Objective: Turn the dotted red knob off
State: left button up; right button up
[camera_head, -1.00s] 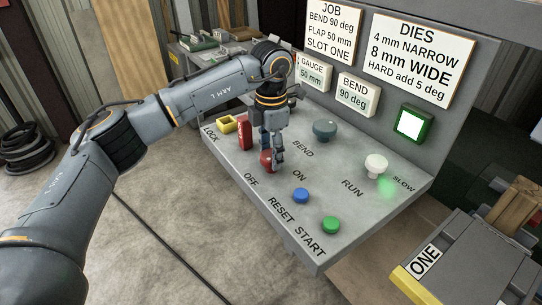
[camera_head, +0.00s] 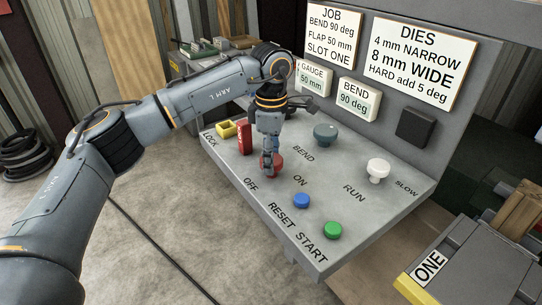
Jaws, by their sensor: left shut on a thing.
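The red knob (camera_head: 279,165) sits on the sloping grey panel, between the labels OFF and ON. My left gripper (camera_head: 268,164) comes down from above and is shut on it, hiding much of it. Its dots and pointer cannot be made out. The square indicator (camera_head: 415,128) on the upright board is dark. My right gripper is not in view.
A grey-green knob (camera_head: 325,133), a white knob (camera_head: 377,171), a blue button (camera_head: 301,200) and a green button (camera_head: 332,230) stand on the panel. A red tag (camera_head: 244,139) and a yellow bracket (camera_head: 226,129) sit close left of my gripper.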

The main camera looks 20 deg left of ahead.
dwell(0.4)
pick_arm(q)
jog(key=o, duration=1.2)
jog(key=shift+r, duration=0.1)
notch_tip(320, 180, up, 12)
jog(key=shift+f, duration=0.15)
